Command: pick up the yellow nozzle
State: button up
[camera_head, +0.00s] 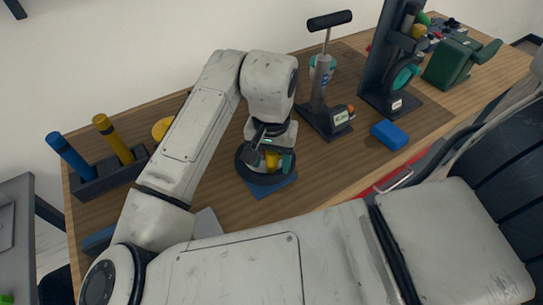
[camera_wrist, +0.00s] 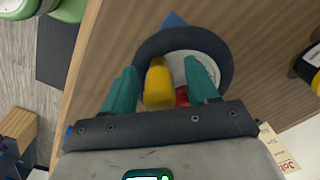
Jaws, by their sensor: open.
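The yellow nozzle (camera_wrist: 158,84) shows in the wrist view between the two teal fingers of my gripper (camera_wrist: 161,88), nearer the middle of the gap. In the head view the nozzle (camera_head: 271,160) is a small yellow shape under my gripper (camera_head: 272,163). It is at a round black dish (camera_wrist: 205,38) with a pale inside, on the wooden bench. My gripper is open, with its fingers on either side of the nozzle. Whether either finger touches it I cannot tell. A red piece (camera_wrist: 182,96) is partly hidden beside the nozzle.
A blue item (camera_head: 272,189) lies under the dish's front edge. A floor pump (camera_head: 323,100), a blue block (camera_head: 389,135) and a dark stand (camera_head: 393,75) are to the right. A dark holder (camera_head: 97,180) with blue and yellow handles stands at the left.

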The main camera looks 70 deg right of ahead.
jog(key=shift+f, duration=0.3)
jog(key=shift+c, duration=0.3)
grip_shut()
